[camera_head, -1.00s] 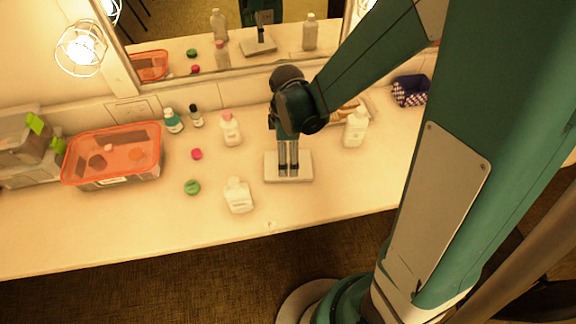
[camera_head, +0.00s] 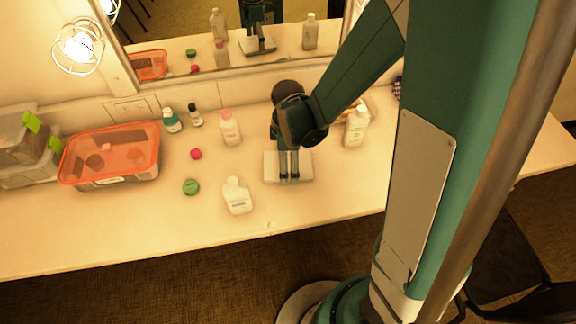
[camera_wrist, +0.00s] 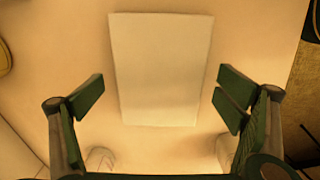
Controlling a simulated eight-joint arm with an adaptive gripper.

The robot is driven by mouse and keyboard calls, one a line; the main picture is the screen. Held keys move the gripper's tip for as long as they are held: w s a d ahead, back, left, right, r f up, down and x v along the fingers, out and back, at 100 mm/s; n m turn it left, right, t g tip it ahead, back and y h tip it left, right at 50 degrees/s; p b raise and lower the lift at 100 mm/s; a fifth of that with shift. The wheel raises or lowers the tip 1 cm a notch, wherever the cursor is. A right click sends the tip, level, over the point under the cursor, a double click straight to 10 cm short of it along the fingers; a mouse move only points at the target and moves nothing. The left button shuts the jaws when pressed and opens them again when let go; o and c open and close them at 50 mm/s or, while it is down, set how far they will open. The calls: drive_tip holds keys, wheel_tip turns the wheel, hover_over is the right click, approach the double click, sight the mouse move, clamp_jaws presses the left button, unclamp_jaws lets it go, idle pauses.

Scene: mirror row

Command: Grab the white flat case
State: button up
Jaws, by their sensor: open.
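The white flat case (camera_head: 272,167) lies flat on the counter, below my gripper (camera_head: 289,181) in the head view. My gripper's fingers hide part of the case there. In the wrist view the case (camera_wrist: 160,68) is a pale rectangle, seen from above, in the upper middle. My gripper (camera_wrist: 160,98) is open, with one finger on each side of the case and bare counter showing between. Whether the fingertips touch the counter cannot be told.
A white bottle (camera_head: 237,197) stands left of the case, another bottle (camera_head: 356,127) to its right, and a pink-capped bottle (camera_head: 229,128) behind left. A green lid (camera_head: 191,187) and a pink lid (camera_head: 196,154) lie further left, near an orange-lidded box (camera_head: 108,155). A mirror (camera_head: 180,32) stands behind.

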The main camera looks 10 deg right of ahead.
drive_tip(key=c, duration=1.1)
drive_tip(key=shift+r, duration=0.1)
wheel_tip(320, 180, up, 10)
drive_tip(key=p, duration=0.2)
idle(0.3)
idle(0.5)
